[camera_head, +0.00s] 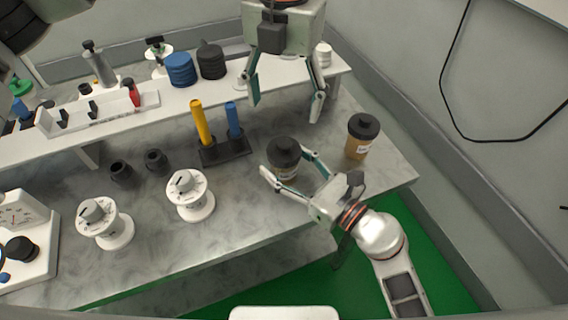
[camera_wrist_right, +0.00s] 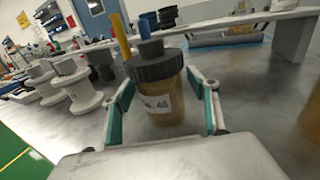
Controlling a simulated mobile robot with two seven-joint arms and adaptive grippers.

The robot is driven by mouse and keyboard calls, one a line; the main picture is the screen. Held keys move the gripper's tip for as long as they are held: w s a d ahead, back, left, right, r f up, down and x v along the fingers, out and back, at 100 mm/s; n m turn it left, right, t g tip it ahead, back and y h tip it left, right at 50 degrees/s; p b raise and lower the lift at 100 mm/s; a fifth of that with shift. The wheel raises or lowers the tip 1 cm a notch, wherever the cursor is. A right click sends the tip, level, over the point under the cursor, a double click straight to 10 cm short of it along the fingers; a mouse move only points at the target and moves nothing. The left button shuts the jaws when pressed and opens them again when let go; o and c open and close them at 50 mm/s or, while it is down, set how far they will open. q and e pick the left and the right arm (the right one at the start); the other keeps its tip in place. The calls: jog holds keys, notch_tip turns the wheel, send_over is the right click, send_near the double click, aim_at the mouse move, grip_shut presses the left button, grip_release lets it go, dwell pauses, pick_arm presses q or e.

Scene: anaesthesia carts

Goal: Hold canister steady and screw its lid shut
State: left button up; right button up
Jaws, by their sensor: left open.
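An amber canister (camera_head: 284,172) with a dark lid (camera_head: 284,148) stands upright on the grey bench. In the right wrist view the canister (camera_wrist_right: 160,104) shows a white label, and its lid (camera_wrist_right: 154,66) sits on top; I cannot tell how tightly. My right gripper (camera_head: 284,161) is around the canister from the front right, one finger on each side. In the wrist view its fingers (camera_wrist_right: 163,110) look slightly apart from the canister's sides. My left gripper (camera_head: 285,103) is open, empty and pointing down, above and behind the canister.
A second amber canister (camera_head: 358,146) with a dark lid stands to the right. Yellow and blue cylinders stand in a black holder (camera_head: 224,150) to the left. White dial units (camera_head: 190,196) stand at front left. A raised shelf (camera_head: 185,98) runs along the back.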

jog(key=v, duration=1.2)
dwell(0.4)
